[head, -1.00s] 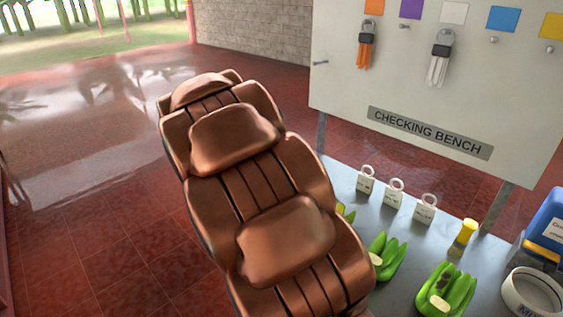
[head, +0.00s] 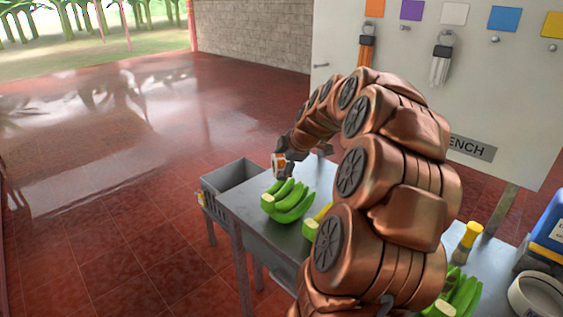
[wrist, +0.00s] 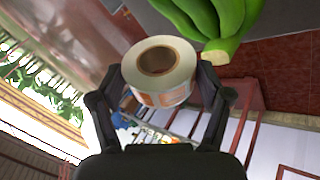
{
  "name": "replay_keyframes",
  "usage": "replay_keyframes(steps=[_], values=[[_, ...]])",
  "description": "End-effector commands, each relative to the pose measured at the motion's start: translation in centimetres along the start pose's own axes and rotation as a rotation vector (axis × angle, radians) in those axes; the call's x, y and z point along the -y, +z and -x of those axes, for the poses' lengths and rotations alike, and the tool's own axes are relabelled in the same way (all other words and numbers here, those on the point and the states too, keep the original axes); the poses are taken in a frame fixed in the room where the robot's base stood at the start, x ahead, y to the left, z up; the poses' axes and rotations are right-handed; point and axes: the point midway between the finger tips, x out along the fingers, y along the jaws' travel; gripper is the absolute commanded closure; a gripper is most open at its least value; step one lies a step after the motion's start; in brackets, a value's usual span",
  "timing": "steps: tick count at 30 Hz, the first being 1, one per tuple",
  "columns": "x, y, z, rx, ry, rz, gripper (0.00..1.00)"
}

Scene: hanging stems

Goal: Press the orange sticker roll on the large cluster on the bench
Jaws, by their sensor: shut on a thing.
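My gripper (wrist: 160,90) is shut on the orange sticker roll (wrist: 150,62), a white-edged ring with orange labels. The roll also shows in the head view (head: 279,165), held above the far left part of the bench. A large green banana cluster (head: 287,200) lies on the bench (head: 238,205) just below and beside the roll. In the wrist view the cluster (wrist: 215,20) is at the top, near the roll. They look apart, though the exact gap is hard to tell.
A grey crate (head: 232,178) stands beyond the bench's left end. More bananas (head: 460,296), a yellow-topped item (head: 468,240) and a white bowl (head: 540,296) are at the right. The checking board (head: 400,40) rises behind. My arm hides the bench's middle.

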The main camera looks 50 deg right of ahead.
Motion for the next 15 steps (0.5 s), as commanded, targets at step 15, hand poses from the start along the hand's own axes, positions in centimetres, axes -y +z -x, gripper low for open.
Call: replay_keyframes(steps=[15], values=[[2.1, 1.1, -3.2, 0.000, -0.001, -0.002, 0.65]])
